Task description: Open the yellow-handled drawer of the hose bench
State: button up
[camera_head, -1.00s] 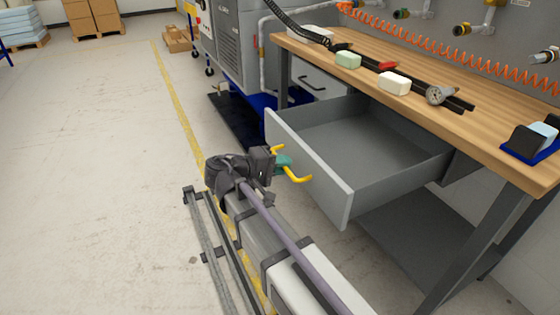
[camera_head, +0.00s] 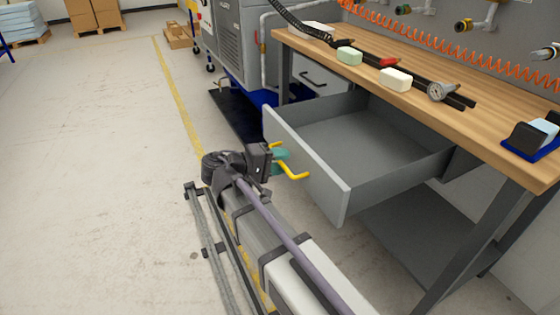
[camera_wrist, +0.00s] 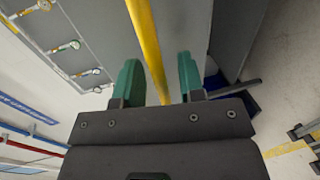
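The drawer (camera_head: 345,195) hangs pulled far out of the bench (camera_head: 420,95), and its grey inside is empty. Its yellow handle (camera_head: 296,174) is on the front panel. My gripper (camera_head: 281,161) is at this handle. In the wrist view the handle (camera_wrist: 146,35) runs between the two green fingers of my gripper (camera_wrist: 160,65). The fingers are apart, with a clear gap between the handle and the right finger. The left finger is close to the handle; I cannot tell if they touch.
The floor (camera_head: 90,160) to the left is clear.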

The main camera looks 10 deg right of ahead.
jog(key=p+v, duration=0.2)
jog(key=v, duration=0.8)
jog(key=shift+a, duration=0.4)
jog(key=shift+s, duration=0.2)
